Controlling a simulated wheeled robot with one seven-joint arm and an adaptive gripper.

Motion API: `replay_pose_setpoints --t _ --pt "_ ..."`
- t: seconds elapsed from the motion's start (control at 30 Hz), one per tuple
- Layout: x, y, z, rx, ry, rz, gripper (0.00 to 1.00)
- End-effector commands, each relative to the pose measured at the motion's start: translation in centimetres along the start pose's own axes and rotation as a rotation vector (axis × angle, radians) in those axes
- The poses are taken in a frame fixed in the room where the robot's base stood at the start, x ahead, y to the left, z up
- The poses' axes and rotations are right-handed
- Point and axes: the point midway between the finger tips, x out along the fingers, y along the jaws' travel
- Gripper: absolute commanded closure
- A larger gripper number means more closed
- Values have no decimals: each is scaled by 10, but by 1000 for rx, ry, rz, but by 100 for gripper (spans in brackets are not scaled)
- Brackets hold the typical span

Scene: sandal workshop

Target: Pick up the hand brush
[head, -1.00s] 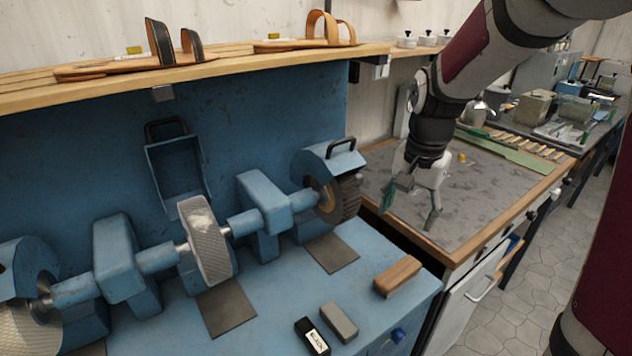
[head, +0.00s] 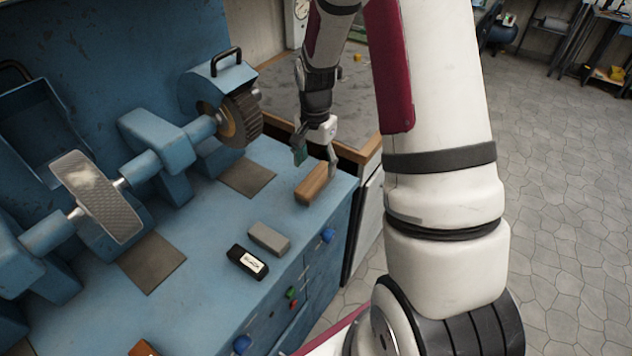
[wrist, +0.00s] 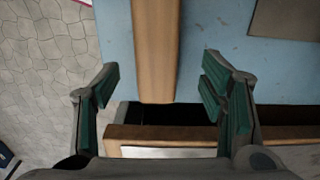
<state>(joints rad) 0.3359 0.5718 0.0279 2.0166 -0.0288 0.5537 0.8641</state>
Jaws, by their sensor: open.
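The hand brush is a wooden block (head: 312,184) lying on the blue bench top near its right edge. No bristles show. My gripper (head: 316,165) is at the far end of the brush in the head view, pointing down, with its fingers apart. In the wrist view my gripper (wrist: 160,85) is open and empty, with green pads on either side of the brush line. I cannot tell the exact height gap to the brush.
A grey block (head: 269,238) and a black labelled block (head: 247,262) lie on the blue bench (head: 205,290) nearer me. The grinding machine with a brush wheel (head: 238,122) stands to the left. A grey-topped table (head: 345,100) with a wooden edge lies behind.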

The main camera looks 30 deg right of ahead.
Motion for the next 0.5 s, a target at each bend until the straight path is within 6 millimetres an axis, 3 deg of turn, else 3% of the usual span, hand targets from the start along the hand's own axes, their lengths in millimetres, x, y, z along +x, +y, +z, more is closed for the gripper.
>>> replay_pose_setpoints --t 0.5 --pt "52 4 5 1 -1 0 35"
